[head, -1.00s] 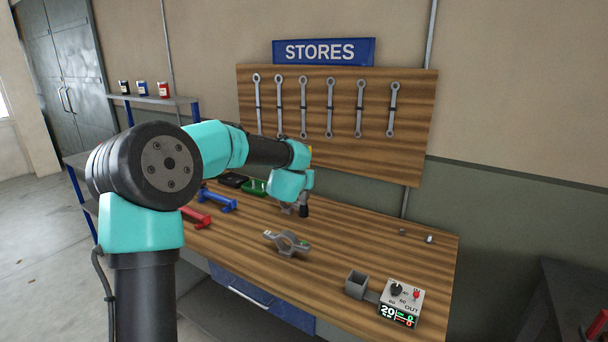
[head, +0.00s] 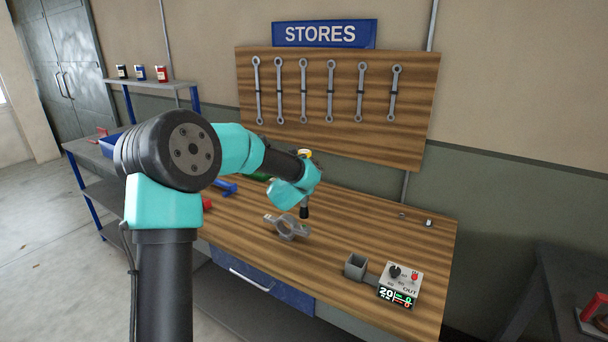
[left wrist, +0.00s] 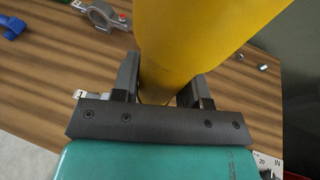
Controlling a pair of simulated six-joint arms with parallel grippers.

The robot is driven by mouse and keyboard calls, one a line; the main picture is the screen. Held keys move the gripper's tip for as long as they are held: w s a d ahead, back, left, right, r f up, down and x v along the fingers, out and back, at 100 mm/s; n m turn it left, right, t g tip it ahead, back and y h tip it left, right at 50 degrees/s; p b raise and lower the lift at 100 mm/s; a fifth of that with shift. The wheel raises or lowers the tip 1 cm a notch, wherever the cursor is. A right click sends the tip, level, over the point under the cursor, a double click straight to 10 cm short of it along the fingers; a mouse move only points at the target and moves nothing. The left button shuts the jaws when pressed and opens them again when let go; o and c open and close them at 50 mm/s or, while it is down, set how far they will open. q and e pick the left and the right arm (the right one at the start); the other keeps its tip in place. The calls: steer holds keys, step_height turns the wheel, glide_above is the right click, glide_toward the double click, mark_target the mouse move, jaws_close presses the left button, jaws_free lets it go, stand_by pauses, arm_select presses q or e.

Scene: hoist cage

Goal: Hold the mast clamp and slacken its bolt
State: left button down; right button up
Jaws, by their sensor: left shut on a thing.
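The grey mast clamp (head: 290,228) lies on the wooden bench, its round opening showing. It also shows at the upper left of the left wrist view (left wrist: 102,16), with a small red spot at one end. Its bolt is too small to make out. My left gripper (head: 304,188) is shut on a yellow tool (left wrist: 195,35), whose thick body fills the middle of the left wrist view. A dark nose (head: 304,212) points down from the tool. In the head view it appears just above and behind the clamp; contact cannot be told. My right gripper is not in view.
Two small metal parts (head: 429,222) lie at the back right. Wrenches (head: 331,92) hang on the wall board.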

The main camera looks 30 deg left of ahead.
arm_select(q)
steer(key=shift+f, duration=0.65)
steer(key=shift+r, duration=4.7)
